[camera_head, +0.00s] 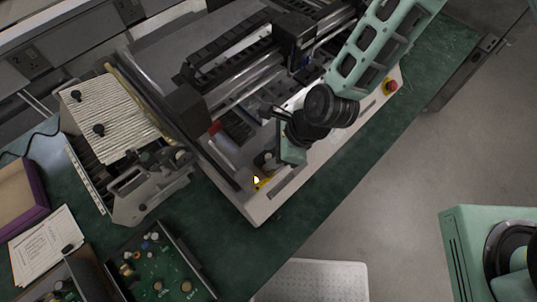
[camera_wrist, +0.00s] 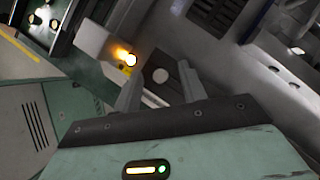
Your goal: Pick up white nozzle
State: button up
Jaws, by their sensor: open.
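My gripper (camera_head: 268,160) hangs low over the near corner of the white-edged machine (camera_head: 258,212) on the green table. In the wrist view my gripper (camera_wrist: 160,88) has its two pale fingers spread apart. A small pale round piece (camera_wrist: 160,75) shows between and beyond the fingertips; it may be the white nozzle, but I cannot tell for sure. No contact with the fingers is visible. In the head view my wrist and fingers cover much of that spot.
A glowing yellow-orange lamp (camera_wrist: 128,59) is close to the fingers; a yellow mark (camera_head: 258,182) shows at the machine's corner. A rail gantry (camera_head: 250,75) stands behind my arm. A ribbed white block (camera_head: 110,115) and an open electronics box (camera_head: 155,265) are left.

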grip_shut()
jog(key=shift+r, duration=0.1)
